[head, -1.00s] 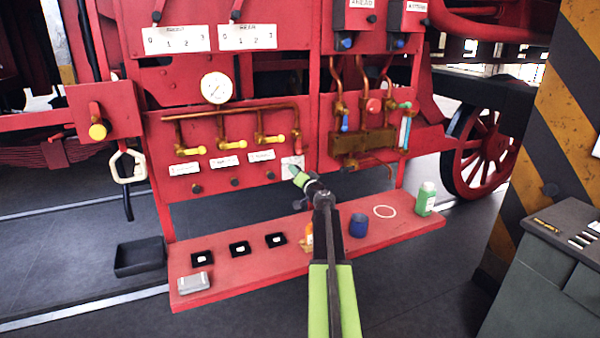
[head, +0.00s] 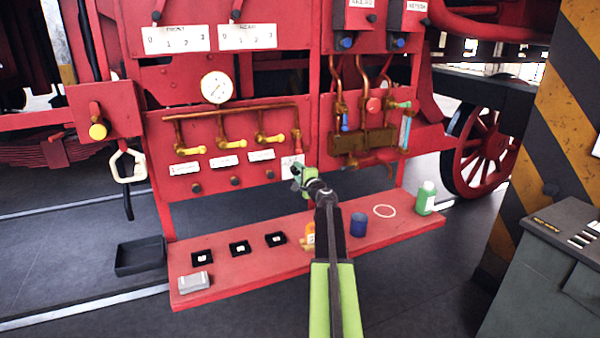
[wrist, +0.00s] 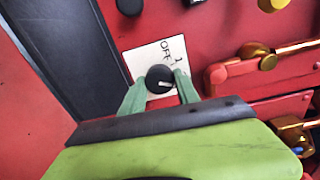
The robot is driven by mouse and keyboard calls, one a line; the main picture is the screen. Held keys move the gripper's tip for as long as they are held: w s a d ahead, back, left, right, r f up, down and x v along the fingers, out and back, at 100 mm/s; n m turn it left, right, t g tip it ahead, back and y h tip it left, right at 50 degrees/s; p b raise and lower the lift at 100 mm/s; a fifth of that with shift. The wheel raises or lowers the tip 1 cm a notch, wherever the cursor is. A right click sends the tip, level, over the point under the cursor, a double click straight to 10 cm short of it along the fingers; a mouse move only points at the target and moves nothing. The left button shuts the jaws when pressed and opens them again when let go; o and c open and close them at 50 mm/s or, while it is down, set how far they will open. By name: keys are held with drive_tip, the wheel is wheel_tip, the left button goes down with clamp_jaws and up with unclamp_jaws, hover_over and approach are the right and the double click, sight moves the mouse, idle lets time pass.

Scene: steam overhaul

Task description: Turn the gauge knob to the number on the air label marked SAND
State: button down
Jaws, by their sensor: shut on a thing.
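The gauge knob (wrist: 158,78) is a round black knob with a pale pointer line on a white plate (wrist: 145,58) in the wrist view. "OFF" and "1" show on the plate; other marks are hidden. My gripper (wrist: 162,86) has its green fingers on either side of the knob, shut on it. In the head view my gripper (head: 299,176) is at the lower right of the red panel and hides the knob. Three white labels, left (head: 184,168), middle (head: 225,160) and right (head: 261,155), sit below yellow-handled taps; their writing is too small to read.
A round white gauge (head: 217,88) is above the copper pipe. A red shelf (head: 240,262) below holds black trays (head: 240,248), a blue cup (head: 358,225) and a green bottle (head: 426,196). A brass block with pipes (head: 350,149) stands right of my gripper.

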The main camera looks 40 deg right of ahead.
drive_tip(key=m, duration=0.3)
drive_tip(key=shift+s+d+f, duration=0.1)
drive_tip(key=shift+m, duration=1.9)
drive_tip(key=c, duration=0.9)
unclamp_jaws()
drive_tip(key=v, duration=1.7)
drive_tip(key=shift+s, duration=0.15)
